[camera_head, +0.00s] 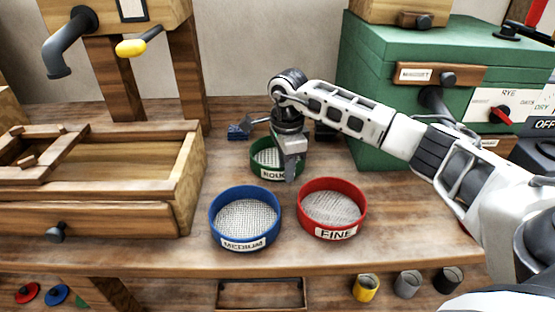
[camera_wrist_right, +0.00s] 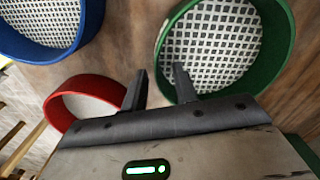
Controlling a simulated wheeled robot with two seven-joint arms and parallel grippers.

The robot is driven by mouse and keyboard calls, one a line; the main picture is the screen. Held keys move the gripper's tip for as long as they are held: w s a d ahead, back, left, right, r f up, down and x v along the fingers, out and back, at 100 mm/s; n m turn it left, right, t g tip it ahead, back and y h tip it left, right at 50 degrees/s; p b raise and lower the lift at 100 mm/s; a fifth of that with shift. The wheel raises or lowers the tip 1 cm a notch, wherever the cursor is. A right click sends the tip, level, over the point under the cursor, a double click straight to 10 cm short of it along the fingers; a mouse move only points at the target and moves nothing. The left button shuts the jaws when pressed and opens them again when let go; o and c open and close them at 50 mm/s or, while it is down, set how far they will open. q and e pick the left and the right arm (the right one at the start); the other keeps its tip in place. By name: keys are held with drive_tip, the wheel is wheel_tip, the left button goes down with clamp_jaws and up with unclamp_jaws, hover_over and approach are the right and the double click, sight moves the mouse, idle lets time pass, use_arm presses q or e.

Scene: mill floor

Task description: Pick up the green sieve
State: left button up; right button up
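The green sieve (camera_head: 262,160), labelled with a partly hidden word starting "ROU", stands on the wooden bench behind the blue and red sieves. My right gripper (camera_head: 290,172) points down at its right front side and hides part of it. In the right wrist view the green sieve (camera_wrist_right: 215,45) shows its mesh and rim. My right gripper (camera_wrist_right: 160,82) is open there, one finger over the mesh and the other outside the rim, with the rim showing between them. I cannot tell whether the fingers touch it. My left gripper is not in view.
The blue "MEDIUM" sieve (camera_head: 246,217) and red "FINE" sieve (camera_head: 332,208) stand close in front. A wooden drawer box (camera_head: 110,215) is at left, a green cabinet (camera_head: 370,55) at right. A small blue object (camera_head: 238,132) lies behind. The bench's right front is clear.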

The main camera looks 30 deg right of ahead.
drive_tip(key=shift+f, duration=0.55)
clamp_jaws()
drive_tip(key=shift+r, duration=0.2)
